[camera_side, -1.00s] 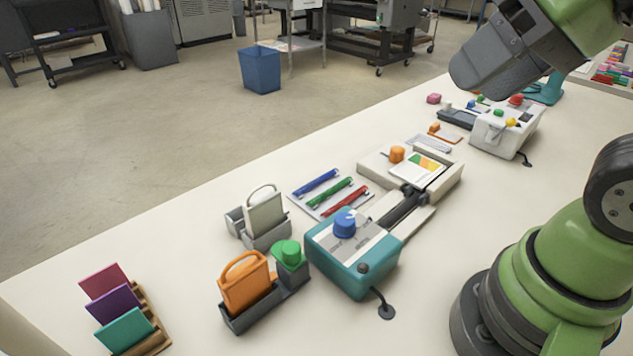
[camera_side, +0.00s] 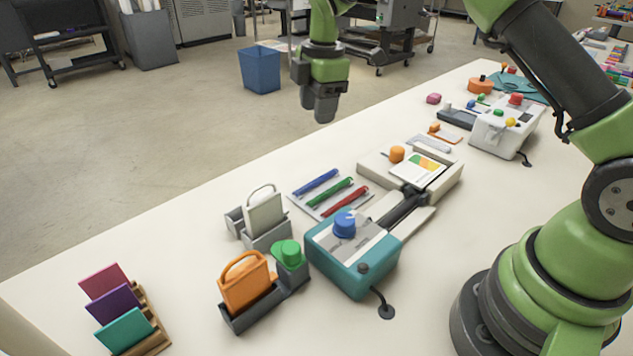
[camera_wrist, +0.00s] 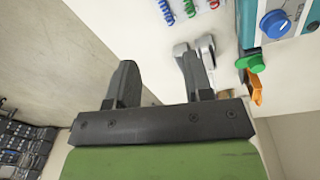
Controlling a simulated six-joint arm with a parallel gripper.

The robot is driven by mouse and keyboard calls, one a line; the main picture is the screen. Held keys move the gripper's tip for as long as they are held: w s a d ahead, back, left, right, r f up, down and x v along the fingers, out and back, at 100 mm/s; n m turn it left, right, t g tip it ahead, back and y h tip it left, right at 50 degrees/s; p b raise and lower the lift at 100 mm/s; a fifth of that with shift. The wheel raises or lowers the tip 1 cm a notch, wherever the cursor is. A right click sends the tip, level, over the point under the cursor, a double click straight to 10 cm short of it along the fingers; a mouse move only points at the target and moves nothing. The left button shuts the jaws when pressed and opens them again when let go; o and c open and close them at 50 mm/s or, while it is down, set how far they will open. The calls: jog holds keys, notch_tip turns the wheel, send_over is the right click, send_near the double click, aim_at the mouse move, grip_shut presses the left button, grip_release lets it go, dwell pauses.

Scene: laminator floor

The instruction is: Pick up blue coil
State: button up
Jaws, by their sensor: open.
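The blue coil (camera_side: 315,182) lies at the far left of a pale sheet beside a green coil (camera_side: 331,196) and a red coil (camera_side: 345,203). It shows in the wrist view (camera_wrist: 166,11) at the top edge, partly cut off. My gripper (camera_side: 322,112) hangs in the air above the table's far edge, clear of the coils, fingers pointing down. In the wrist view its two fingers (camera_wrist: 158,85) are apart with nothing between them.
A grey holder with a white handled piece (camera_side: 265,212) and an orange handled piece (camera_side: 246,283) stand in front. A row of coloured panels (camera_side: 123,330) is at front left. The table's left strip is clear.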

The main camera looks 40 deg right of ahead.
aim_at(316, 179)
jog(key=f+n, duration=0.1)
jog(key=f, duration=0.2)
jog(key=w+f+n, duration=0.1)
jog(key=f, duration=0.3)
jog(key=d+f+n+g, duration=0.1)
jog(key=f, duration=0.3)
jog(key=shift+w, duration=0.2)
notch_tip(316, 179, down, 6)
jog(key=shift+r, duration=0.1)
grip_shut()
